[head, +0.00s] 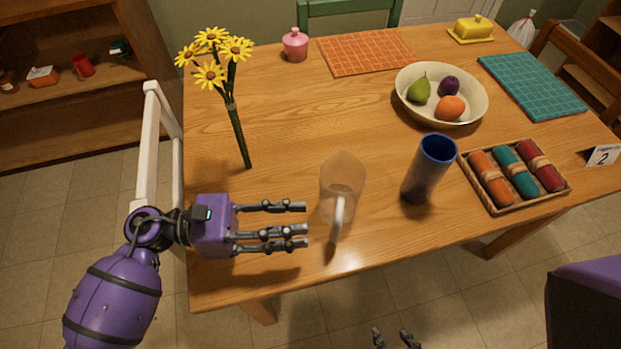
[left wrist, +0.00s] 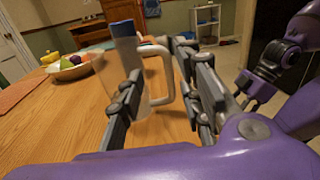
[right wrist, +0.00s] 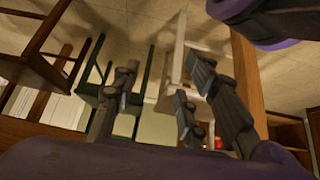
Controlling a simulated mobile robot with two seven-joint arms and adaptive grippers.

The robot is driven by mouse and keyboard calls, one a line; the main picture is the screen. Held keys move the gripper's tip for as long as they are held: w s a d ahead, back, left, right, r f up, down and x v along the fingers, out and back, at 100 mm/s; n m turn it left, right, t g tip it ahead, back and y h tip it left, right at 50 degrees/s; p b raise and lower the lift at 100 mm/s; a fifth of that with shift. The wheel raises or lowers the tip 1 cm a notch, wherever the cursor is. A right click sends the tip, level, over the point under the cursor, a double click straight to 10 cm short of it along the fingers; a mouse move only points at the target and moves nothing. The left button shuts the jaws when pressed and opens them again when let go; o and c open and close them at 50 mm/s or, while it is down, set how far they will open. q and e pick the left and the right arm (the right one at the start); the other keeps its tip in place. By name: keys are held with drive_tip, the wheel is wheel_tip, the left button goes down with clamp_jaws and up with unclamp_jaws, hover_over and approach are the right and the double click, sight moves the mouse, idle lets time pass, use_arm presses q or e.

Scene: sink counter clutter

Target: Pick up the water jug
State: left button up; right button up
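The water jug (head: 342,181) is a clear, frosted-looking pitcher standing upright on the wooden table near its front edge, its handle toward me. My left gripper (head: 306,228) is just left of the jug, its fingers spread and pointing at it. In the left wrist view the jug (left wrist: 124,88) and its handle show between and beyond the open fingers (left wrist: 165,100); I cannot tell whether any finger touches it. My right gripper (head: 396,338) is low at the bottom edge, below the table, with fingers apart and empty in the right wrist view (right wrist: 160,95).
A tall blue cup (head: 428,170) stands right of the jug, with a tray of rolled napkins (head: 513,208) beyond it. A fruit bowl (head: 408,105) is behind. Yellow flowers (head: 238,130) rise behind my left gripper. The table's middle is clear.

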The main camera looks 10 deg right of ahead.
sight(337, 227)
use_arm(q)
drive_tip(key=shift+m, duration=0.4)
drive_tip(key=d, duration=0.2)
drive_tip(key=s+d+p, duration=0.1)
drive_tip(key=d, duration=0.2)
drive_tip(key=s+d+f+p, duration=0.1)
drive_tip(key=d, duration=0.2)
drive_tip(key=shift+f, duration=0.1)
drive_tip(key=shift+a, duration=0.1)
use_arm(e)
drive_tip(key=w+r, duration=0.2)
drive_tip(key=shift+w+a+r+t, duration=0.15)
drive_tip(key=shift+w+r+t, duration=0.15)
use_arm(q)
clamp_jaws()
